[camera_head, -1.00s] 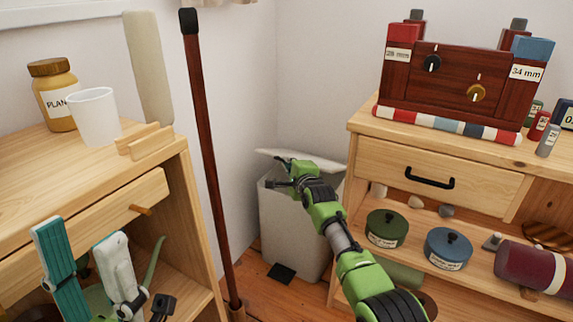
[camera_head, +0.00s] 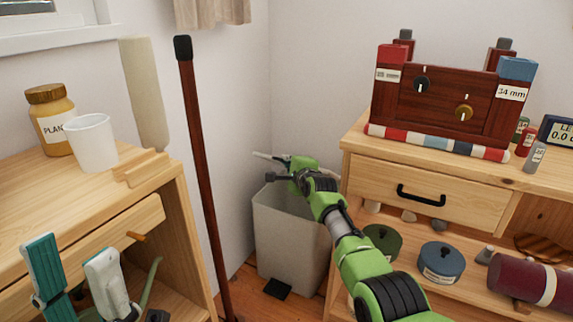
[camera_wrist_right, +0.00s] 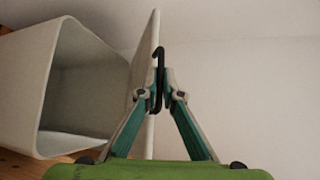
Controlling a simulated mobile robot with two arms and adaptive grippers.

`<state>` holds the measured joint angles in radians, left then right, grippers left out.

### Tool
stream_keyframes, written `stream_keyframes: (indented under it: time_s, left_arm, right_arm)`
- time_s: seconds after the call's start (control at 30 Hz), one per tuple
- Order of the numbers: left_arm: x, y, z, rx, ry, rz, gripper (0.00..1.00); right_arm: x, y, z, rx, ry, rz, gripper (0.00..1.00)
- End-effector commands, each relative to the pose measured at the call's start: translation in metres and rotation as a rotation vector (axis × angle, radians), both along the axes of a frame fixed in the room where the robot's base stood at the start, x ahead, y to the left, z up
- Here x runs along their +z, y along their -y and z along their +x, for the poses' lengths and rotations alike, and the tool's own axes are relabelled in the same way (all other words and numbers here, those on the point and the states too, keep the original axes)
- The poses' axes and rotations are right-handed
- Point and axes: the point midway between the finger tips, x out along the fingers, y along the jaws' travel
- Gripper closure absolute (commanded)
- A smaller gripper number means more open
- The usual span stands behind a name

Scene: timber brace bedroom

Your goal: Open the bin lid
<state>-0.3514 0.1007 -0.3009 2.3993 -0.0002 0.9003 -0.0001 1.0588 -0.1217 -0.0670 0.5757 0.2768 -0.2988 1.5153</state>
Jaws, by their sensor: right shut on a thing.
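The pale grey bin (camera_head: 290,245) stands on the floor in the corner, with its opening showing. In the right wrist view the bin (camera_wrist_right: 75,45) lies sideways in the picture, its inside visible. The lid (camera_wrist_right: 142,75) stands raised away from the opening, seen nearly edge-on. My right gripper (camera_wrist_right: 160,92) is shut on a dark hook-shaped handle (camera_wrist_right: 160,55) at the lid. In the head view my right gripper (camera_head: 284,172) is above the bin's rim and hides most of the lid. My left gripper (camera_head: 76,280) is at the lower left, fingers apart and empty.
A dark red pole (camera_head: 200,160) leans left of the bin. A wooden cabinet (camera_head: 75,240) with a cup and jar stands left. A shelf unit (camera_head: 375,178) with a drawer stands close on the right, my right arm passing in front of it. A black pedal (camera_head: 277,289) is at the bin's foot.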

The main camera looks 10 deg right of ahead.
Motion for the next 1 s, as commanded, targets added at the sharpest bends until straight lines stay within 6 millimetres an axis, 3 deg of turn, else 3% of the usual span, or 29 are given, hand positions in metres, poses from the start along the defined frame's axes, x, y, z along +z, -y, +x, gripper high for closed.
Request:
stream_keyframes:
  time_s: [0.1, 0.2, 0.67, 1.0]
  left_arm:
    - [0.0, 0.0, 0.0, 0.0, 0.0, 0.0, 0.6]
    - [0.0, 0.0, 0.0, 0.0, 0.0, 0.0, 0.6]
    - [0.002, -0.001, -0.001, 0.002, 0.006, -0.002, 0.6]
    - [0.001, 0.0, 0.0, 0.001, 0.003, -0.001, 0.6]
  right_arm:
    - [0.001, 0.0, 0.0, 0.0, 0.002, -0.001, 1.0]
    - [0.001, 0.0, 0.0, 0.0, 0.002, -0.001, 0.77]
    - [0.001, 0.0, -0.002, 0.001, 0.002, 0.001, 0.77]
    - [0.006, 0.002, -0.021, 0.004, 0.004, 0.002, 0.77]
